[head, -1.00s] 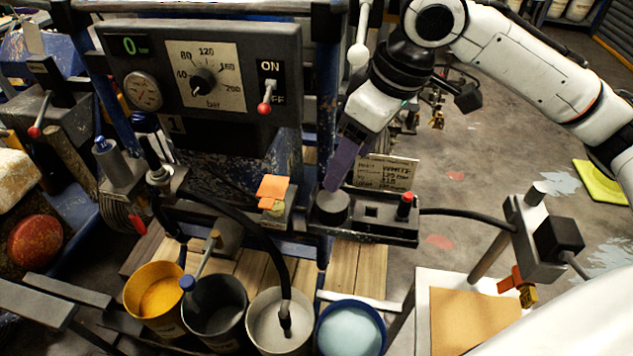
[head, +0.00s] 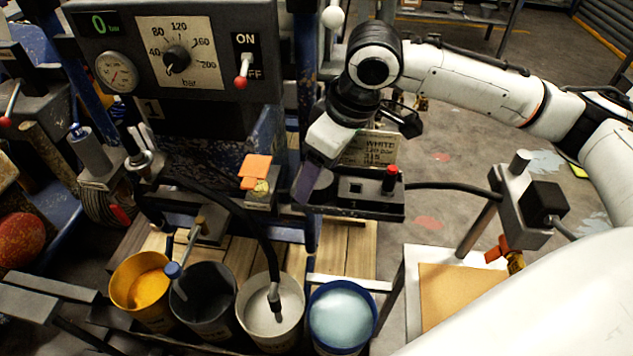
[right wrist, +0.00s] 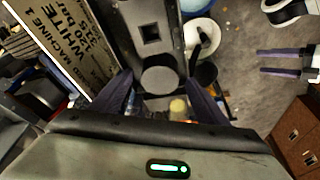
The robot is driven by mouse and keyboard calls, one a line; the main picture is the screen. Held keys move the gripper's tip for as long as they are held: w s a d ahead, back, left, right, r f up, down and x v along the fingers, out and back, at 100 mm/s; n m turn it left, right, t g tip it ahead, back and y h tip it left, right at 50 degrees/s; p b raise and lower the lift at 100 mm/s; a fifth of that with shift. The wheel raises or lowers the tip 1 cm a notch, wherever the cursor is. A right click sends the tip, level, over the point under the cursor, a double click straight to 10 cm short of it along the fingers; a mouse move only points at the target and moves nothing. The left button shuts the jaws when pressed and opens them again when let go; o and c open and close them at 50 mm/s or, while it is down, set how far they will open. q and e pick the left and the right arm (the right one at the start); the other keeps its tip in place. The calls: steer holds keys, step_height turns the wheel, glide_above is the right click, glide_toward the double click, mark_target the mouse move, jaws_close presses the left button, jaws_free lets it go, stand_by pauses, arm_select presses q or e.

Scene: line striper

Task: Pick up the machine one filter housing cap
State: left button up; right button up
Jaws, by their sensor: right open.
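The filter housing cap is a dark round cap (head: 325,184) at the left end of the black block labelled machine 1. In the right wrist view the cap (right wrist: 159,80) shows as a grey disc near a square hole. My right gripper (head: 304,192) comes from above, and its near finger partly hides the cap in the head view. In the right wrist view my right gripper (right wrist: 158,98) is open, with one finger on each side of the cap. Contact cannot be told. My left gripper (right wrist: 285,62) shows at the right of the wrist view, open and empty, away from the cap.
A red button (head: 391,178) stands on the same block, with a sign (head: 368,148) behind. An orange tag (head: 255,171) is to the left. Paint buckets, one with a blue rim (head: 342,318), stand below. A hose runs right to a post (head: 510,190).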

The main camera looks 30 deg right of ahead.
steer(key=c, duration=1.1)
steer(key=shift+r, duration=0.15)
